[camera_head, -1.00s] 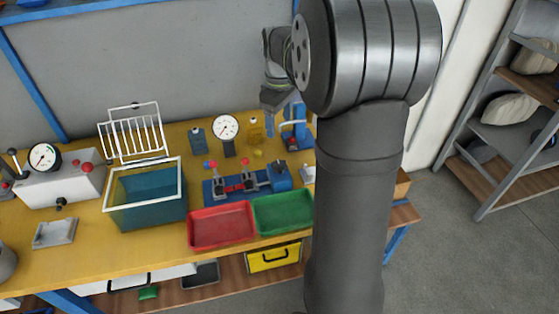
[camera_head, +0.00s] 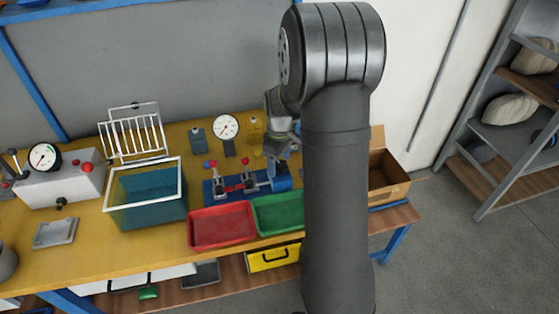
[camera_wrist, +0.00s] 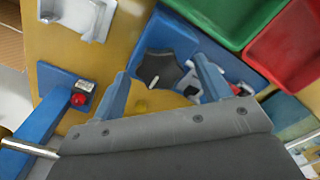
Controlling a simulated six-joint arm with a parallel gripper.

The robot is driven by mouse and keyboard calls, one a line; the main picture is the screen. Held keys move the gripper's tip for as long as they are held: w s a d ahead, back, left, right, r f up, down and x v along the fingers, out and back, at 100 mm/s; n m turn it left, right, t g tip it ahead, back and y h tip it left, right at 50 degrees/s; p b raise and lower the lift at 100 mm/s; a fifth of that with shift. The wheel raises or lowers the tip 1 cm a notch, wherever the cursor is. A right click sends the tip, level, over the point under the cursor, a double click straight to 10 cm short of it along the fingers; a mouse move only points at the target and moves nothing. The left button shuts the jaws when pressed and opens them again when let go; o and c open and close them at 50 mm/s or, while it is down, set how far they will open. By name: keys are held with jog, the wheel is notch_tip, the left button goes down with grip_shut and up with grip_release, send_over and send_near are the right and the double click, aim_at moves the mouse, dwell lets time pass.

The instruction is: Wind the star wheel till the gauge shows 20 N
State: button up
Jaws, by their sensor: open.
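The star wheel (camera_wrist: 158,68), a dark grey lobed knob, shows in the wrist view beside the blue fixture (camera_wrist: 207,50). My gripper (camera_wrist: 165,82) is open, with its two blue fingertips apart on either side of the wheel's near part. I cannot tell how far above it they are. In the head view my gripper (camera_head: 281,147) is low over the right end of the blue fixture (camera_head: 208,188), and the arm hides the wheel. A round white gauge (camera_head: 225,127) stands behind the fixture. Another gauge (camera_head: 43,157) is on a grey box at the left. Their readings are too small to tell.
A red tray (camera_head: 222,226) and a green tray (camera_head: 277,214) lie in front of the fixture. A blue press stand with a red button (camera_wrist: 78,98) is close to my gripper in the wrist view. A teal bin (camera_head: 146,195) stands left; a cardboard box (camera_head: 388,175) is right.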

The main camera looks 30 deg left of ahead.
jog(key=c, duration=1)
jog(key=shift+o, duration=0.2)
jog(key=shift+m, duration=0.3)
jog(key=m, duration=1.1)
jog(key=shift+m, duration=2.2)
